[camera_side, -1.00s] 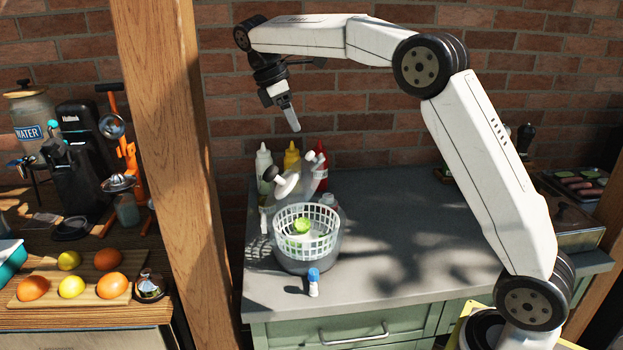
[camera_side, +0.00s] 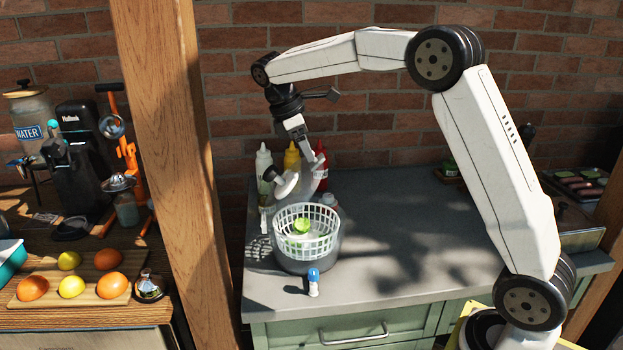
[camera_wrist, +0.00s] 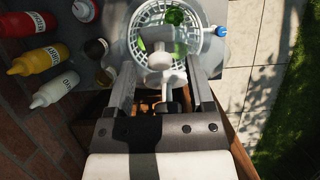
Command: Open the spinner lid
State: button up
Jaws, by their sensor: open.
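The salad spinner has a grey bowl (camera_side: 297,264) and a white slotted basket (camera_side: 318,246) with something green (camera_side: 301,225) inside. Its clear lid (camera_side: 312,176) with a white handle (camera_side: 287,184) stands raised and tilted at the back of the bowl. The basket (camera_wrist: 145,38) also shows at the top of the wrist view. My gripper (camera_side: 309,160) is just above and behind the lid, pointing down. In the wrist view its two fingers (camera_wrist: 160,85) are apart, with white lid parts between them. I cannot tell whether they touch the lid.
Mayo, yellow (camera_side: 291,157) and red (camera_side: 320,160) squeeze bottles stand close behind the lid. A small blue-capped bottle (camera_side: 313,284) stands in front of the bowl. A wooden post (camera_side: 172,150) rises to the left. The grey counter (camera_side: 420,235) is clear to the right.

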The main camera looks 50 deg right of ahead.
jog(key=shift+d+f, duration=0.1)
jog(key=shift+f, duration=0.1)
grip_shut()
dwell(1.4)
